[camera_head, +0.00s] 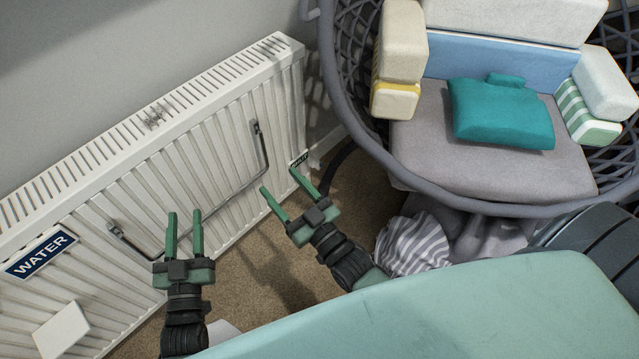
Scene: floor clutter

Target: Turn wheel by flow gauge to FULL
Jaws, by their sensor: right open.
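I cannot make out a wheel or a flow gauge in the head view. A white ribbed radiator (225,135) fills the left side, with a blue and white "WATER" sign (40,252) on its lower left. A thin grey metal bar (225,203), bent at both ends, runs across its front. My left gripper (184,214) is open and empty, in front of the radiator near the bar's lower end. My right gripper (279,180) is open and empty, to the right of the bar, near a small dark label (299,160) at the radiator's right edge.
A grey woven chair (470,207) with a grey seat and a teal cushion (500,113) stands at upper right. A grey striped cloth (413,245) lies below it. A white square plate (61,329) sits at lower left. Carpet (262,262) shows between my grippers.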

